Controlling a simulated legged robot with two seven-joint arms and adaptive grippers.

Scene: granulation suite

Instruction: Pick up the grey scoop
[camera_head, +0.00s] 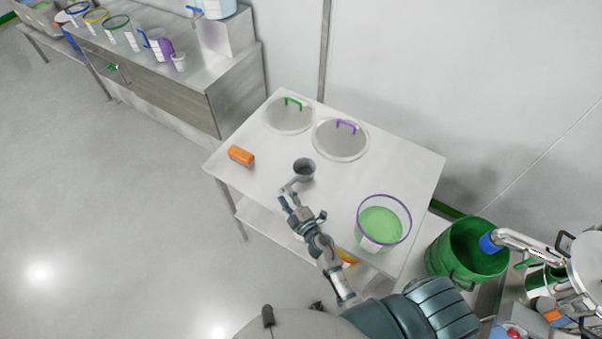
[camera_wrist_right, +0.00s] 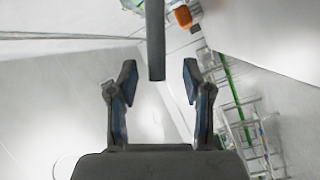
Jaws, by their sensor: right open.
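The grey scoop (camera_head: 304,168) stands on the white table, its dark round cup opening upward. Its handle points toward my right gripper (camera_head: 289,188), which is at the near side of the scoop. In the right wrist view, a dark grey bar (camera_wrist_right: 155,40), apparently the scoop's handle, comes down from the top and its end lies between the fingertips of the right gripper (camera_wrist_right: 158,72). The fingers are open, with a gap on each side of the bar. I cannot tell the exact depth between them. My left gripper is not in view.
The table (camera_head: 397,171) also holds an orange block (camera_head: 241,156), a green-handled lid (camera_head: 289,117), a purple-handled lid (camera_head: 341,140) and a purple-rimmed tub of green material (camera_head: 381,223). A green bin (camera_head: 463,254) stands right of the table. A counter (camera_head: 165,84) is at back left.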

